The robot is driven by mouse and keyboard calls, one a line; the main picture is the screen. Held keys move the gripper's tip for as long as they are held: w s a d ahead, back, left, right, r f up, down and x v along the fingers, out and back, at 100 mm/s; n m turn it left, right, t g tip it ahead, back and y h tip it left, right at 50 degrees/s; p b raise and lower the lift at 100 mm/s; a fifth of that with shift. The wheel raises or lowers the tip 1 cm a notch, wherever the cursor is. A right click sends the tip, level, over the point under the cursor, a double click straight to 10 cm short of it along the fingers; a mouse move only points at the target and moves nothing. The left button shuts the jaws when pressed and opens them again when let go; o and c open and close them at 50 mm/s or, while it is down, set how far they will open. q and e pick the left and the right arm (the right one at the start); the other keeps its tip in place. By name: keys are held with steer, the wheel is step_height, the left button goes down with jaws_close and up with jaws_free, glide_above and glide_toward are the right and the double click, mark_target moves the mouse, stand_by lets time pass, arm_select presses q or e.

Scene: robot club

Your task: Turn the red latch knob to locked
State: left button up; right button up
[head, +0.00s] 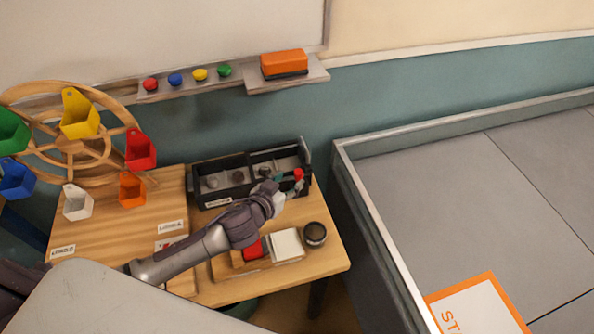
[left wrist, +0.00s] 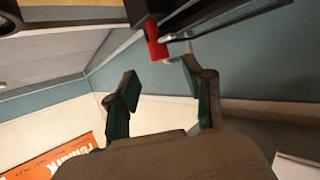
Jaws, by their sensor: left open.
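The red latch knob (head: 299,173) shows at the right end of a black compartment box (head: 222,200) on the wooden table. In the left wrist view the red knob (left wrist: 156,45) hangs from a dark bar, just beyond my fingers. My left gripper (head: 293,188) is at the box's right end, close below the knob in the head view. In the left wrist view my left gripper (left wrist: 160,78) is open, its two fingers apart with nothing between them. I cannot tell whether a finger touches the knob. My right gripper is not in view.
A wheel with coloured cups (head: 78,145) stands at the left of the table (head: 322,268). A white pad (head: 286,245), a red item (head: 252,249) and a dark round jar (head: 314,234) lie near my forearm. A low-walled grey arena (head: 440,190) is at right.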

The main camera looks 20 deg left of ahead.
mark_target(297, 173)
arm_select(q)
steer(key=x, duration=0.4)
steer(key=shift+w, duration=0.2)
steer(key=shift+w+f, duration=0.15)
steer(key=shift+w, duration=0.1)
steer(key=shift+w+d+f, duration=0.15)
steer(key=shift+w, duration=0.1)
steer(key=shift+c, duration=0.5)
steer(key=c, duration=0.8)
jaws_close()
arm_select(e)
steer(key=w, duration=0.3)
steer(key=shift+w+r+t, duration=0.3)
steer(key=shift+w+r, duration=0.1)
